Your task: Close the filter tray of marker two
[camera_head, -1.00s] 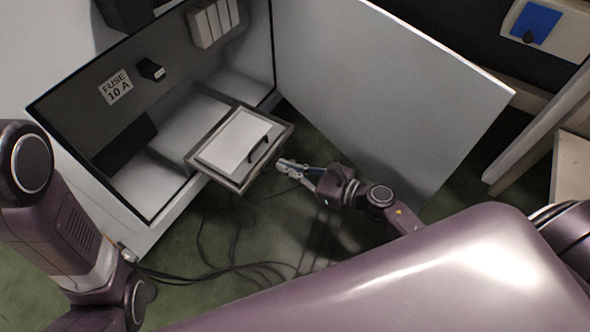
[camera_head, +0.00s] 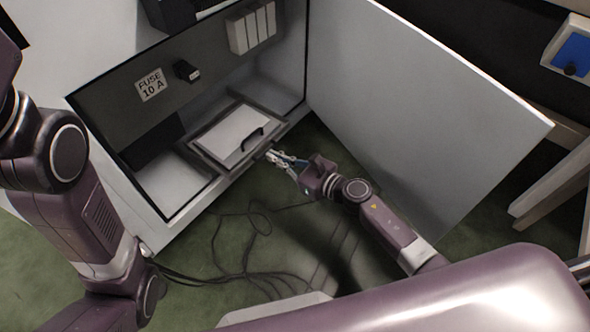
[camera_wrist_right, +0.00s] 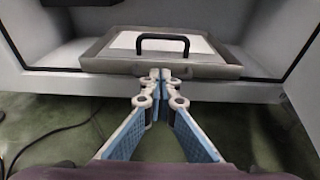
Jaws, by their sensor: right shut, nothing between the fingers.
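The filter tray (camera_head: 236,134) is a shallow grey tray with a white panel and a dark handle. In the head view it sits mostly inside the open cabinet, its front edge near the cabinet's front lip. It also shows in the right wrist view (camera_wrist_right: 215,70), straight ahead. My right gripper (camera_head: 271,156) is shut and empty, its fingertips at the tray's front edge. In the right wrist view the fingertips (camera_wrist_right: 160,75) meet at the middle of that edge and seem to touch it. Of my left arm only links show at the left; its gripper is out of view.
The cabinet door (camera_head: 420,120) stands open to the right of my right arm. Inside the cabinet are a fuse label (camera_head: 151,85), a black knob (camera_head: 186,71) and grey modules (camera_head: 251,28). Dark cables (camera_head: 245,250) lie on the green floor below. A blue panel (camera_head: 577,52) is at upper right.

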